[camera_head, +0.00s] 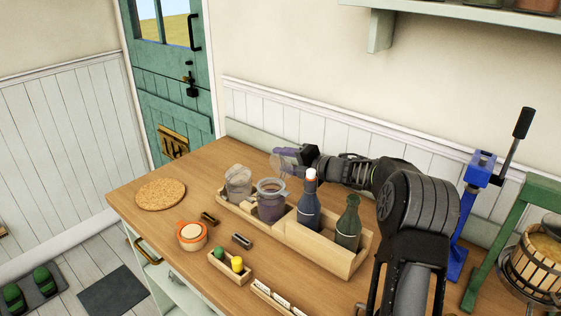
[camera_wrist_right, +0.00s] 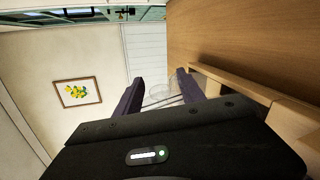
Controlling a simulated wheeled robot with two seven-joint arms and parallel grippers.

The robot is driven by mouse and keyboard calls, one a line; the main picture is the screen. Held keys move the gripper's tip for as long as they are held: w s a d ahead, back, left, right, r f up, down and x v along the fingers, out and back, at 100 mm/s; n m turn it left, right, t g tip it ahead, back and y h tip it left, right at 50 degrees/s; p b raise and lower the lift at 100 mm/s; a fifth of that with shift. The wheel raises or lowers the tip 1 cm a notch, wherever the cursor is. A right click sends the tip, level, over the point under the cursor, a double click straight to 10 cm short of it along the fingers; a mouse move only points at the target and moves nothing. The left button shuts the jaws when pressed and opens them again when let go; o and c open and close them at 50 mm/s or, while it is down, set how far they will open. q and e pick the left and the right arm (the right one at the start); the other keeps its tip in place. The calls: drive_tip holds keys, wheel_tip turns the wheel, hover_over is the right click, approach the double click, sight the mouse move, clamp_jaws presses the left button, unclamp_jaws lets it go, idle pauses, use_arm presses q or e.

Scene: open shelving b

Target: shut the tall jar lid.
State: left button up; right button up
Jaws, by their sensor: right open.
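A clear glass jar with dark contents (camera_head: 270,206) stands in the wooden tray. A clear round lid (camera_head: 277,166) stands raised at its back edge, open. Another glass jar (camera_head: 238,184) is left of it in the same tray. My right gripper (camera_head: 286,153) is open, behind and above the jar, its purple fingers overlapping the raised lid in the head view; I cannot tell whether they touch it. In the right wrist view the open fingers (camera_wrist_right: 162,84) have faint clear glass (camera_wrist_right: 182,84) near the right one. My left gripper is out of view.
The wooden tray (camera_head: 330,256) also holds a dark blue bottle (camera_head: 309,208) and a dark green bottle (camera_head: 348,226). An orange-rimmed pot (camera_head: 192,237) and a small box (camera_head: 230,268) stand in front. A cork mat (camera_head: 160,195) lies left. A blue press (camera_head: 470,205) stands right.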

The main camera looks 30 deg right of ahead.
drive_tip(key=b+v, duration=0.1)
drive_tip(key=v, duration=0.5)
